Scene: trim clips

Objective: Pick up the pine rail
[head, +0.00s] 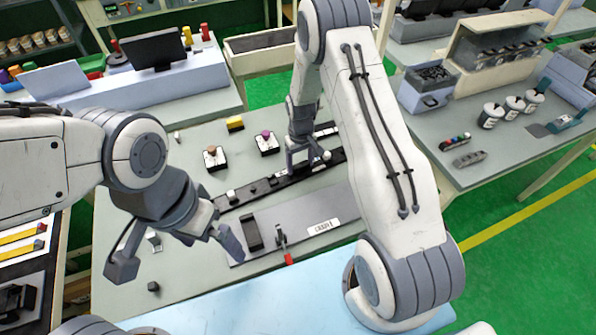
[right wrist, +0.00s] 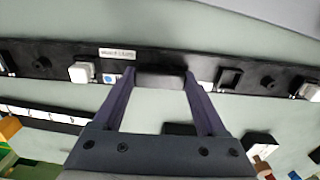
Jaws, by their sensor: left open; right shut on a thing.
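I cannot make out a pine-coloured rail in these frames. A long black strip (head: 262,187) with small white and dark clips lies across the grey-green table. It also shows in the right wrist view (right wrist: 50,62) with a small white label. My right gripper (head: 306,163) reaches down to this strip. In the right wrist view its fingers (right wrist: 160,80) close on a dark block (right wrist: 160,76) at the strip; whether the block is apart from the strip I cannot tell. My left gripper (head: 178,252) is open and empty at the table's left, beside the grey panel.
The grey panel (head: 285,225) bears a barcode label, a black block and a red-handled clamp (head: 283,243). Two button boxes (head: 214,158) and a yellow block (head: 235,123) stand behind the strip. A dark cube (head: 153,286) lies at front left. Side benches hold bins and cups.

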